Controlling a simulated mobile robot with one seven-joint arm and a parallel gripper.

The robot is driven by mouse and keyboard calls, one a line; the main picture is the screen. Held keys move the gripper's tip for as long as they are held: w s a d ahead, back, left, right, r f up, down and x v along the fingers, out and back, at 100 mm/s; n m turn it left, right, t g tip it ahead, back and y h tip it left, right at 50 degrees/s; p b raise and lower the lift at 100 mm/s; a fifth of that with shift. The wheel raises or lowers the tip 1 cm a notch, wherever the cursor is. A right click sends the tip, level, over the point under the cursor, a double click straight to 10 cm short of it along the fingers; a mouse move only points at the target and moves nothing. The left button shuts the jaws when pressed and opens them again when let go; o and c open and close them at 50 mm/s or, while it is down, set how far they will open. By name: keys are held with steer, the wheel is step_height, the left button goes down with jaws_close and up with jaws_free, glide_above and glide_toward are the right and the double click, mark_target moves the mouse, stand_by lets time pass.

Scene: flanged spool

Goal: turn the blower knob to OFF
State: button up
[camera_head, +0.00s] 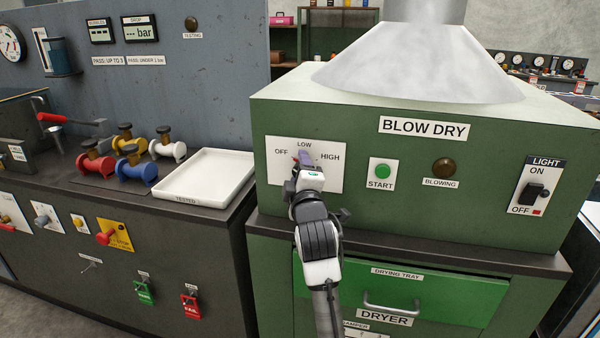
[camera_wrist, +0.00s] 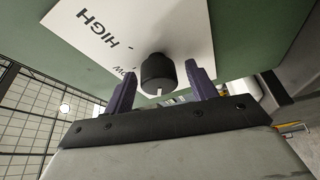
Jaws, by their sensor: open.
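The blower knob (camera_wrist: 158,72) is a dark round knob with a white pointer mark, on a white plate (camera_head: 333,180) marked OFF, LOW and HIGH. My gripper (camera_wrist: 160,85) is open, with one purple finger on each side of the knob and gaps showing between. In the head view my gripper (camera_head: 305,160) covers the knob. In the wrist view the white mark is on the knob's lower edge, away from the HIGH lettering; which setting it points to I cannot tell.
A green START button (camera_head: 383,171), a brown BLOWING lamp (camera_head: 444,167) and a LIGHT switch (camera_head: 535,190) are to the right on the green BLOW DRY housing. A drawer handle (camera_head: 391,307) sticks out below. A white tray (camera_head: 205,176) and several coloured spools stand left.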

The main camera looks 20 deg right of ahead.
steer(key=shift+s, duration=0.1)
steer(key=b+v, duration=0.3)
steer(key=v, duration=1)
steer(key=shift+s, duration=0.3)
steer(key=shift+a, duration=0.15)
